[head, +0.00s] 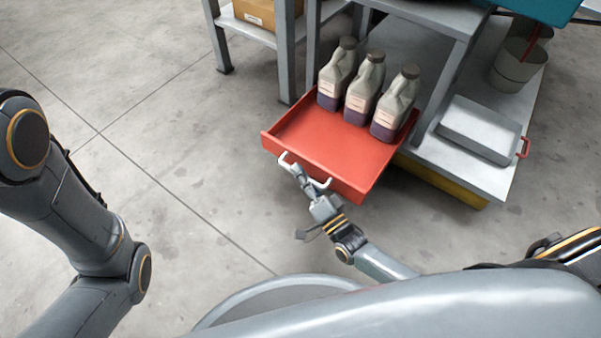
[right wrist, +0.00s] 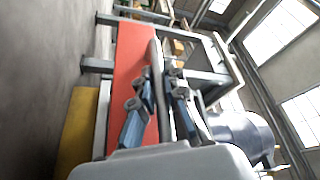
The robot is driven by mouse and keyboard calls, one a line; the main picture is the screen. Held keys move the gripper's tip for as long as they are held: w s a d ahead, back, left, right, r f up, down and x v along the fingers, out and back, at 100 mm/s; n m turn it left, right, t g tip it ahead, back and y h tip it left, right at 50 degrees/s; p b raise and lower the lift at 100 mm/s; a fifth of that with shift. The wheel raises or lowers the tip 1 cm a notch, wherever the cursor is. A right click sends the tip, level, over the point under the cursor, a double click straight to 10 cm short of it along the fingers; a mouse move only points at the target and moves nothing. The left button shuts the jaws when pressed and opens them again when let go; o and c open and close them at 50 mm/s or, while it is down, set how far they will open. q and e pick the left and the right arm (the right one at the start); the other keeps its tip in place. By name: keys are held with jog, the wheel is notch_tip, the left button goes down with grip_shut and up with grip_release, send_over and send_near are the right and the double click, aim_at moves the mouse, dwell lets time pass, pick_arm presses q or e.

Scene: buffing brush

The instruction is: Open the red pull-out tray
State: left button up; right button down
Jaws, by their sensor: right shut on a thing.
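The red pull-out tray (head: 318,142) stands well out from under the grey workbench in the head view. Several bottles, in a row of 3 (head: 366,88), stand upright at its back. A pale bar handle (head: 321,184) runs along its front face. My right gripper (head: 299,174) is at the handle and shut on it. In the right wrist view, the fingers (right wrist: 160,100) close around the pale handle bar (right wrist: 158,85) in front of the red tray face (right wrist: 133,75). My left arm shows at the left of the head view, but its gripper is out of view.
The grey workbench (head: 455,20) stands behind the tray. A lower shelf (head: 478,172) to the right holds a grey box (head: 480,130) and a bucket (head: 517,68). A cardboard box (head: 262,12) sits on a rack at the back left. The floor left of the tray is clear.

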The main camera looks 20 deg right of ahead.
jog(key=shift+s+f, duration=0.1)
jog(key=c, duration=1.7)
grip_release()
jog(key=shift+o, duration=0.2)
jog(key=v, duration=0.7)
jog(key=shift+s, duration=0.25)
jog(key=shift+d, duration=0.1)
